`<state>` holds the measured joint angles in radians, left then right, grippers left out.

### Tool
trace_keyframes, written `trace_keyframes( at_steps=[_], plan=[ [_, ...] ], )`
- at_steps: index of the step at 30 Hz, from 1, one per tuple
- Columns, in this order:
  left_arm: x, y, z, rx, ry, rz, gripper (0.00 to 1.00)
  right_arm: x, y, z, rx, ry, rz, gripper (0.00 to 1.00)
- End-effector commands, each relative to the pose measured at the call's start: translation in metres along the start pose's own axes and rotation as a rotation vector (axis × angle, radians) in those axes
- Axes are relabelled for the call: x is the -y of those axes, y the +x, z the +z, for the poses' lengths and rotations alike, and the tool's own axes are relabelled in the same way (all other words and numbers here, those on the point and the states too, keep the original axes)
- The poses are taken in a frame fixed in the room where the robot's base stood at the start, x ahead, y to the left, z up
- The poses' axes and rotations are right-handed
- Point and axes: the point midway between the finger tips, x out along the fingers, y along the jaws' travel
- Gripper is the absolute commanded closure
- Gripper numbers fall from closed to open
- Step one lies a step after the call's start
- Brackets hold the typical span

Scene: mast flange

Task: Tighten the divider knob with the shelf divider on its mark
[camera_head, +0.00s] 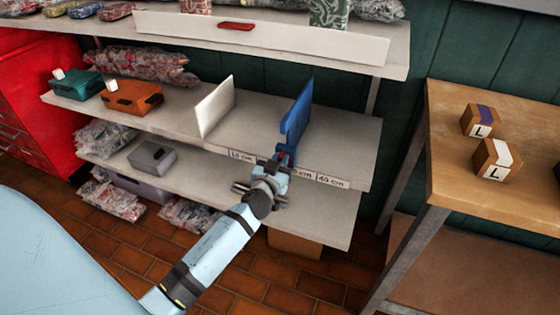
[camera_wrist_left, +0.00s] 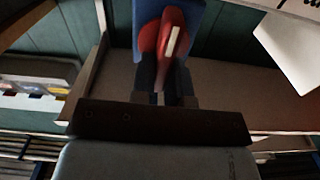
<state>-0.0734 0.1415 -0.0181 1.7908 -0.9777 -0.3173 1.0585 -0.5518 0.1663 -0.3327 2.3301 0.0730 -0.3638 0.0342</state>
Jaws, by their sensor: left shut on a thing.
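The blue shelf divider (camera_head: 297,112) stands upright on the middle shelf, at the front edge, and its lower front end is close to my left gripper (camera_head: 281,160). The edge strip carries printed marks (camera_head: 332,181); 10 cm and 40 cm can be read, and the mark between them is partly covered by my gripper. In the left wrist view the red divider knob (camera_wrist_left: 170,42) with a white stripe sits on the blue divider (camera_wrist_left: 197,20). My left gripper (camera_wrist_left: 173,85) is shut on the knob. Whether the divider meets its mark is hidden. My right gripper is not in view.
A white divider (camera_head: 215,106) stands to the left on the same shelf (camera_head: 355,140). Teal (camera_head: 76,85) and orange (camera_head: 132,97) boxes sit further left. A wooden table (camera_head: 500,200) with two L-marked blocks is at right.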

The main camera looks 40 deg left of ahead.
Motion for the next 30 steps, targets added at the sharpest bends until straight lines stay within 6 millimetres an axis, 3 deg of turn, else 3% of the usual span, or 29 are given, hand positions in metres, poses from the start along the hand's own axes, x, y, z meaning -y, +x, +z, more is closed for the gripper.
trace_keyframes(
  at_steps=[8,30],
  plan=[
    [-0.003,0.001,-0.001,-0.002,0.167,-0.001,1.00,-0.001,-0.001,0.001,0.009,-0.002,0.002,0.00],
    [-0.013,0.001,0.005,-0.002,0.867,-0.001,1.00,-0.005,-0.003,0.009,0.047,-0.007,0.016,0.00]
  ],
)
